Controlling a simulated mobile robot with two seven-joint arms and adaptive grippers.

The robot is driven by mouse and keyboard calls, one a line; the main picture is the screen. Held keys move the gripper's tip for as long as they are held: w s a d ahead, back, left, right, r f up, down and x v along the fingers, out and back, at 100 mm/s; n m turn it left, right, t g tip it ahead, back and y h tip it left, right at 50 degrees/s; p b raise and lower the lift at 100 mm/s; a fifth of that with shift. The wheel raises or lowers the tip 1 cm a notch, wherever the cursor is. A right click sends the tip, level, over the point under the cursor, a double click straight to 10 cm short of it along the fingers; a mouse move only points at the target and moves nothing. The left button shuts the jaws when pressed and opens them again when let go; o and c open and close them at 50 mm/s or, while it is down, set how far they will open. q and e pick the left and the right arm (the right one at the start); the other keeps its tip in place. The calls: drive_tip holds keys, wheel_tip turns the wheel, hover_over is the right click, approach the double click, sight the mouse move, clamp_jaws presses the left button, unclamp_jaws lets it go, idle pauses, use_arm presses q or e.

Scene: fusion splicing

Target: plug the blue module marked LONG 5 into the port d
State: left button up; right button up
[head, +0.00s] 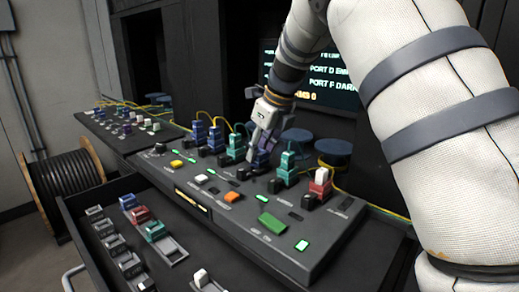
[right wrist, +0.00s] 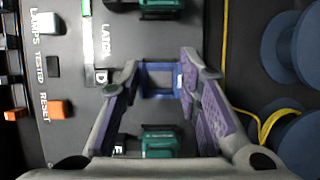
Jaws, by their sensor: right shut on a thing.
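My right gripper (head: 258,138) points down at the console (head: 284,262) among the row of upright modules. In the right wrist view its two fingers (right wrist: 160,82) are shut on a blue module (right wrist: 160,67), whose marking I cannot read. The blue module is level with the label D (right wrist: 101,77), at port d's place in the row. Whether it is fully seated cannot be told, as the fingers hide its sides. In the head view the module (head: 262,158) shows dark blue below the gripper. My left gripper is not in view.
Teal modules (head: 288,168) stand close by in the row; one teal module (right wrist: 160,142) is near label E. A red and white module (head: 320,183) is at the right. An open drawer (head: 70,212) holds several modules. A screen (head: 322,75) and yellow cables are behind.

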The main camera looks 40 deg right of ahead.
drive_tip(key=shift+f, duration=0.5)
idle(0.4)
drive_tip(key=o, duration=1.1)
drive_tip(key=v, duration=1.2)
drive_tip(key=shift+a, duration=0.1)
drive_tip(key=shift+f, duration=0.1)
